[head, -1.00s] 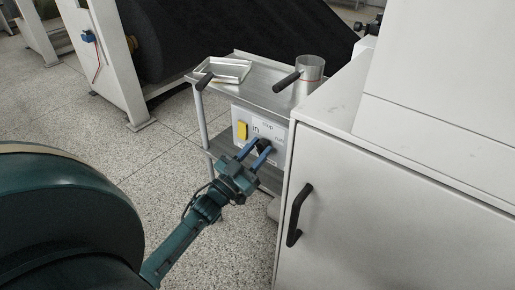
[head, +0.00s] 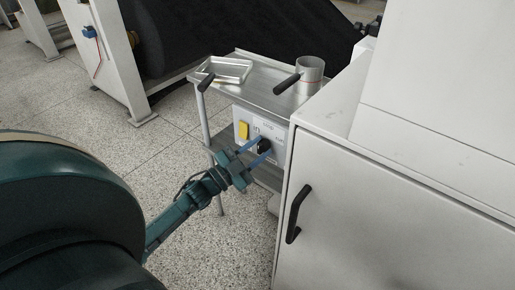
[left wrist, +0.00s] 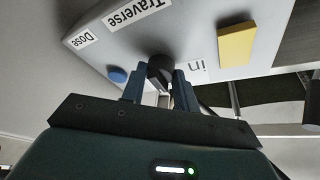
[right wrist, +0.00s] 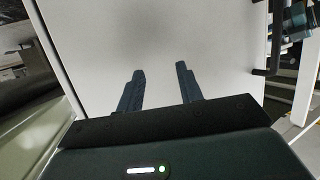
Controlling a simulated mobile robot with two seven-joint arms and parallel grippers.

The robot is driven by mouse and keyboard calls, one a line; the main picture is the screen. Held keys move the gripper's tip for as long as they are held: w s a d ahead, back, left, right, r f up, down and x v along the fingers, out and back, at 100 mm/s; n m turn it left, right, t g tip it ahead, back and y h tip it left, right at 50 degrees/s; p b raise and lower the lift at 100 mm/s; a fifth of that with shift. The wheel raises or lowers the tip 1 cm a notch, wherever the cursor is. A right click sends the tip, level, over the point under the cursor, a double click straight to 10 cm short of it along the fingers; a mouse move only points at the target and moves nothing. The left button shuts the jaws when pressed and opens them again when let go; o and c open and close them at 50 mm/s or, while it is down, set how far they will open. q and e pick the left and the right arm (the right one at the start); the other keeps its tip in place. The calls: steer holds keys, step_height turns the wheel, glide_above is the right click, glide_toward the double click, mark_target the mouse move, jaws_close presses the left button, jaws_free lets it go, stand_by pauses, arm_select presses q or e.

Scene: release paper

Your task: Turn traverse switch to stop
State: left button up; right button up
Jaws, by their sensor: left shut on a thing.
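The traverse switch is a black round knob (head: 264,146) on a pale control box (head: 279,160) under a metal cart top. It also shows in the left wrist view (left wrist: 159,68), below the "Traverse" label (left wrist: 136,10). My left gripper (head: 259,151) is shut on the knob, one blue finger on each side. The fingers partly cover the knob, and I cannot read its pointer position. My right gripper (right wrist: 160,80) shows only in the right wrist view. It is open and empty, facing a plain white panel (right wrist: 155,35).
The cart top (head: 262,92) holds a shallow tray (head: 225,69) and a metal cup (head: 310,75). A white cabinet (head: 375,220) stands close on the right. Open floor lies left.

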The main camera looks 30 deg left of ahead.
stand_by(0.3)
arm_select(q)
steer(key=o, duration=1)
steer(key=shift+s, duration=0.1)
steer(key=v, duration=1.3)
steer(key=shift+p, duration=0.3)
